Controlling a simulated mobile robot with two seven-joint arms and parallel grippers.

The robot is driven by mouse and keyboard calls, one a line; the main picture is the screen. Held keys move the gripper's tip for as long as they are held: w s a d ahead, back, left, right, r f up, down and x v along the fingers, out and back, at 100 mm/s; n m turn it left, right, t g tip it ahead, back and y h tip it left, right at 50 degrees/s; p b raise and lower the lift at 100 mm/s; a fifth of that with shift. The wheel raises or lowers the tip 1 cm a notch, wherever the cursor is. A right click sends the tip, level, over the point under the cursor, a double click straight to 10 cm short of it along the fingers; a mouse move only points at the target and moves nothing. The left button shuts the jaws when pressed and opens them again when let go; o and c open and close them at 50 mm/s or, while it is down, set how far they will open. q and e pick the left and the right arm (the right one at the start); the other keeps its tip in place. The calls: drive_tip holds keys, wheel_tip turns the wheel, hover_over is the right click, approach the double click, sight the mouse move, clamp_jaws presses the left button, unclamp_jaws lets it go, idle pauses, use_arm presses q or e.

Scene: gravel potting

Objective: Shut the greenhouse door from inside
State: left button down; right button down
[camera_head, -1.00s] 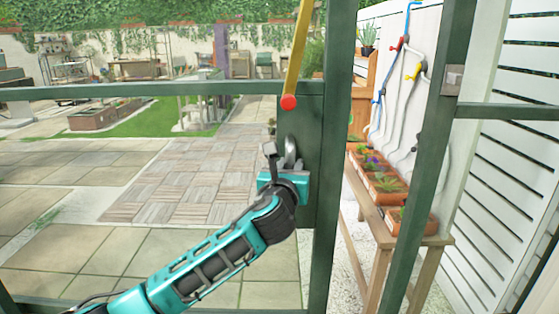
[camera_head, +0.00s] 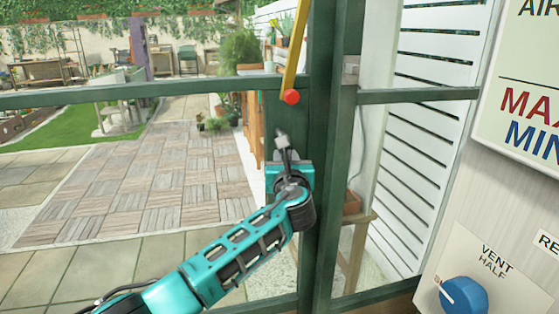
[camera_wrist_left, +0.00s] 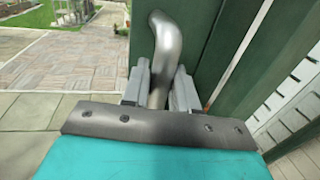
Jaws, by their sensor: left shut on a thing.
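The greenhouse door is a green frame with clear panes; its edge stile (camera_head: 283,230) stands close beside the fixed green door post (camera_head: 327,190). I cannot tell whether the two touch. A metal handle (camera_wrist_left: 166,45) rises from the door's green plate. My left gripper (camera_head: 287,165) is shut on this handle, with one finger on each side of it in the left wrist view (camera_wrist_left: 157,88). The lower part of the handle is hidden behind the gripper body. My right gripper is not in view.
A yellow bar with a red end (camera_head: 291,97) hangs in front of the door's top. At right stand a panel with a blue knob (camera_head: 463,296) and a white sign (camera_head: 520,90). A wooden bench (camera_head: 355,240) and white slatted wall (camera_head: 430,120) show through the glass. Paving lies outside.

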use_arm(q)
drive_tip(key=shift+d+r, duration=0.1)
drive_tip(key=shift+d, duration=0.15)
drive_tip(key=c, duration=1)
unclamp_jaws()
drive_tip(key=shift+d, duration=0.1)
drive_tip(key=s, duration=0.4)
drive_tip(key=s+p, duration=0.1)
drive_tip(key=s, duration=0.3)
drive_tip(key=s+d, duration=0.1)
drive_tip(key=s, duration=0.4)
drive_tip(key=shift+w, duration=0.1)
